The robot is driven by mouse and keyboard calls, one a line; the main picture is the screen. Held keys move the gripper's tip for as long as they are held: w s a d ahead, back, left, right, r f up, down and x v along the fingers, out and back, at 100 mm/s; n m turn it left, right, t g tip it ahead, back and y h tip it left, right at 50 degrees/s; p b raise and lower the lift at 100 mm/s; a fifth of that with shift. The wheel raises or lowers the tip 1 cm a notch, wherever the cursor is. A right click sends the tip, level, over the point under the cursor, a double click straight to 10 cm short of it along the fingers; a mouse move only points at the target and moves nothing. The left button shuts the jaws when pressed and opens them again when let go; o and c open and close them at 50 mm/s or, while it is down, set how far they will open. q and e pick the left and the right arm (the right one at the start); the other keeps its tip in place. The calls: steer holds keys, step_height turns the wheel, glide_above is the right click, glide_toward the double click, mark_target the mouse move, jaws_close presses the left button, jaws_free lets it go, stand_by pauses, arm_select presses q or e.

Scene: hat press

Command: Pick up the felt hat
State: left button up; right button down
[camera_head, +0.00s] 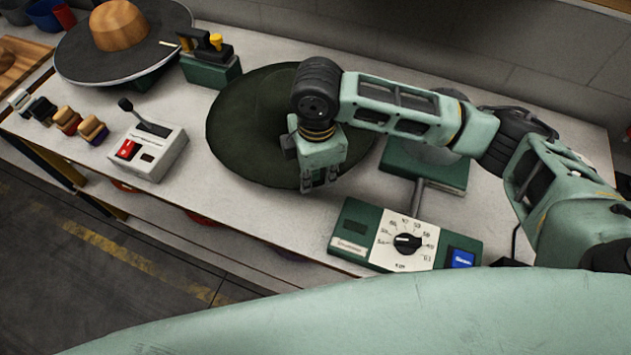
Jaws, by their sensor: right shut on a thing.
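The dark green felt hat (236,132) has a wide round brim and sits over the middle of the workbench. My right gripper (320,183) points down at the near right part of the brim and is shut on the hat's edge. My wrist and forearm hide much of the crown and the right side of the brim. I cannot tell whether the hat touches the bench. My left gripper is out of view.
A round dark press plate with a wooden hat block (120,27) is at the back left. A lever box (148,150), small brushes (68,120), a green tool holder (211,68) and a dial unit (405,240) stand on the bench (255,215).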

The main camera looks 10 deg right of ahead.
step_height(320, 180, up, 13)
steer(key=b, duration=0.1)
steer(key=shift+r, duration=0.15)
steer(key=c, duration=2.4)
jaws_free()
steer(key=shift+c, duration=0.2)
jaws_close()
